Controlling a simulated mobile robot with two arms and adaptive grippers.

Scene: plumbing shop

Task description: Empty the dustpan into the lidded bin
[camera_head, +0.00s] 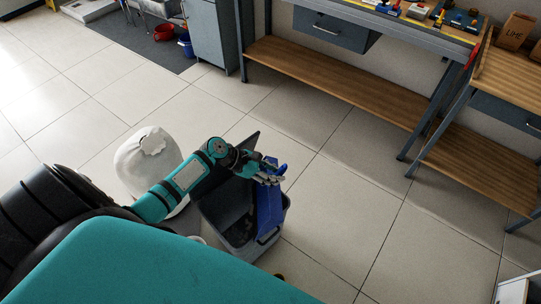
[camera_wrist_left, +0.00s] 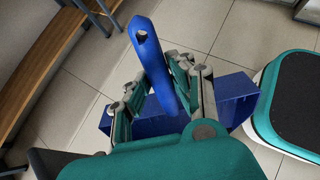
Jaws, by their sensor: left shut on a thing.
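The blue dustpan (camera_head: 268,212) hangs steeply tilted from my left gripper (camera_head: 268,175), over the right side of the grey bin (camera_head: 259,249). The bin stands on the floor and is open. A dark panel, seemingly its raised lid (camera_head: 243,137), stands up behind my arm. In the left wrist view, my left gripper (camera_wrist_left: 170,80) is shut on the dustpan's handle (camera_wrist_left: 146,48), with pan parts (camera_wrist_left: 238,97) showing past the fingers. The dustpan's contents are hidden, and I cannot tell whether it touches the bin. My right gripper is not in view.
A white bag-like object (camera_head: 145,155) stands left of the bin, behind my left arm. A workbench with a low wooden shelf (camera_head: 335,88) runs along the back right. Blue and red buckets (camera_head: 186,44) stand far off. The tiled floor right of the bin is clear.

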